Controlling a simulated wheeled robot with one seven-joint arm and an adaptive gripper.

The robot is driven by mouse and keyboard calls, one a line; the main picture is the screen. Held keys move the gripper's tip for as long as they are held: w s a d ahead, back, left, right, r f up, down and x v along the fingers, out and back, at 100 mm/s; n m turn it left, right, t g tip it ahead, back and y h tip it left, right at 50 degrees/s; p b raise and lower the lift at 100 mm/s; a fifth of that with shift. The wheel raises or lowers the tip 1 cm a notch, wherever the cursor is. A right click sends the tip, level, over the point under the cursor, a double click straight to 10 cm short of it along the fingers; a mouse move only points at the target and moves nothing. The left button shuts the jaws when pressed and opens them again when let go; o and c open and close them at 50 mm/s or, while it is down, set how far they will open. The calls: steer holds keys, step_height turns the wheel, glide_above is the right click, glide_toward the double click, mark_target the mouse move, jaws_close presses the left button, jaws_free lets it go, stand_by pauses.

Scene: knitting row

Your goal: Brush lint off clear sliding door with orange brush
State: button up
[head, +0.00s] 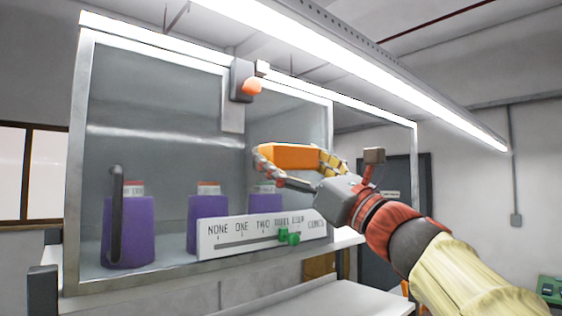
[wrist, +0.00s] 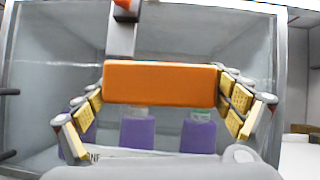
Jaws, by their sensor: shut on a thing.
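My gripper (head: 295,160) is shut on the orange brush (head: 289,156), which shows as a plain orange block between the fingers. In the wrist view the brush (wrist: 160,83) lies level between the two padded fingers; its bristles are not visible. The clear sliding door (head: 150,120) is on the front of a metal-framed case, with a dark upright handle (head: 117,215) at its lower left. The brush is in front of the right part of the clear front; I cannot tell whether it touches. Lint on the door cannot be made out.
Purple containers (head: 129,232) stand inside the case. A white scale board (head: 262,234) with a green slider (head: 289,237) is along the case's lower front. A grey bracket with an orange knob (head: 251,87) is at the upper front. A lit tube lamp (head: 380,75) runs overhead.

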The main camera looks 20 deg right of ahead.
steer(key=shift+s+d, duration=0.35)
steer(key=shift+s, duration=0.55)
steer(key=shift+s+d, duration=0.3)
steer(key=shift+s, duration=0.6)
steer(key=shift+s+d, duration=0.35)
steer(key=shift+s, duration=0.55)
